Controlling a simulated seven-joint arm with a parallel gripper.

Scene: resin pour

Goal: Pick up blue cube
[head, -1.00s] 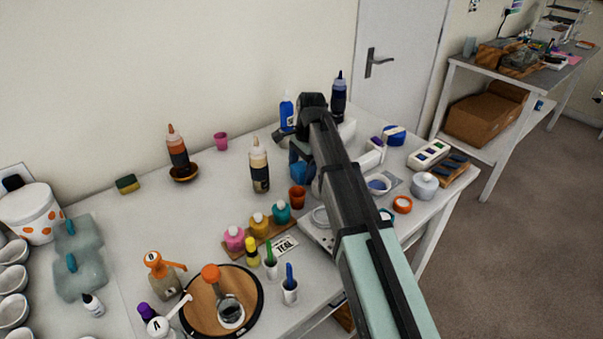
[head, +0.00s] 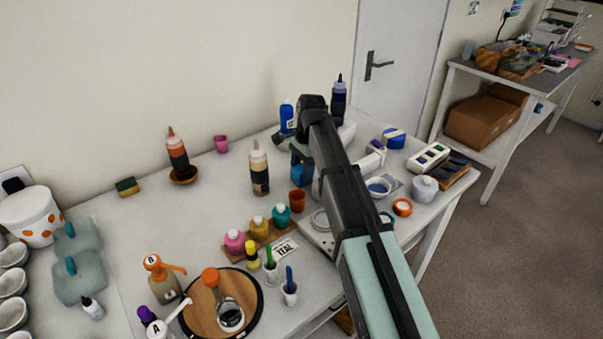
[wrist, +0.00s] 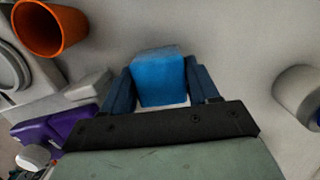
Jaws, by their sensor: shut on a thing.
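The blue cube (wrist: 160,78) sits between the two fingers of my gripper (wrist: 163,85) in the wrist view, with a finger against each side. My gripper is shut on it. In the head view the blue cube (head: 301,173) shows beside my arm, under my gripper (head: 302,160), behind the orange-brown cup. My arm hides part of the gripper and the cube's right side. I cannot tell clearly whether the cube touches the table.
An orange-brown cup (head: 297,201) stands close in front of the cube; it also shows in the wrist view (wrist: 50,27). A cream bottle (head: 259,168) stands to the left. The table (head: 215,195) is clear left of the cream bottle.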

